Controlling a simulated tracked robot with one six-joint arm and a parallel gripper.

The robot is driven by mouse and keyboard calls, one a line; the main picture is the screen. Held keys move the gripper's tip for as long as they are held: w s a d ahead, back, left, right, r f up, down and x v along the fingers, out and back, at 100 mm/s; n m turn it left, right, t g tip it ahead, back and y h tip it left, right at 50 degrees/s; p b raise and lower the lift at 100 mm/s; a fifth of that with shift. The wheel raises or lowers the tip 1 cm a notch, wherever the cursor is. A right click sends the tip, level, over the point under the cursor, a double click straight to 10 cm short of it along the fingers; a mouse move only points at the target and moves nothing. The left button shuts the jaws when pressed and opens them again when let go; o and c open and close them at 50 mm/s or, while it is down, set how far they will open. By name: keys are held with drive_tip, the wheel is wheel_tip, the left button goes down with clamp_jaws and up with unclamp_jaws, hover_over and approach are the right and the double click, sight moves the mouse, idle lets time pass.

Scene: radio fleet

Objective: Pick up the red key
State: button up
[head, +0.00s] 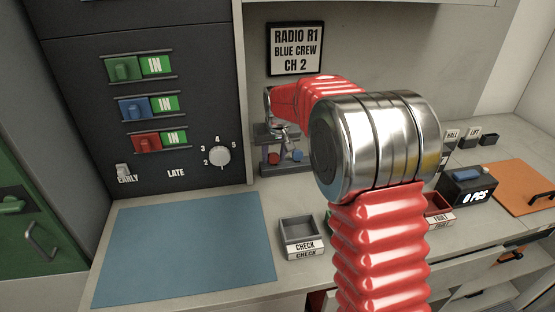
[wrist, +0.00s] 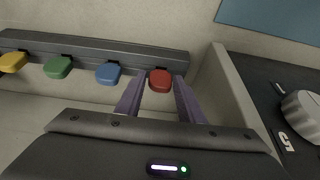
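The red key (wrist: 160,80) hangs on a dark rack bar (wrist: 120,50) at the end of a row in the wrist view, beside a blue key (wrist: 108,72), a green key (wrist: 58,67) and a yellow key (wrist: 12,62). My gripper (wrist: 160,90) is open, with one purple finger on each side of the red key; I cannot tell whether either finger touches it. In the head view, the red key (head: 273,158) shows below my gripper, with the blue key (head: 297,155) to its right. My arm hides the rest of the rack there.
A dark panel with switches and a dial (head: 219,156) stands left of the rack. A blue mat (head: 185,250) and a grey CHECK tray (head: 301,232) lie on the counter. A red FAULT tray (head: 438,208) and a black box (head: 468,190) stand to the right.

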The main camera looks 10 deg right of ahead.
sight(274, 153)
drive_tip(key=c, duration=0.7)
drive_tip(key=shift+r, duration=1.9)
drive_tip(key=shift+s+f, duration=0.1)
drive_tip(key=shift+s, duration=0.3)
drive_tip(key=s, duration=1.7)
drive_tip(key=shift+s, duration=0.1)
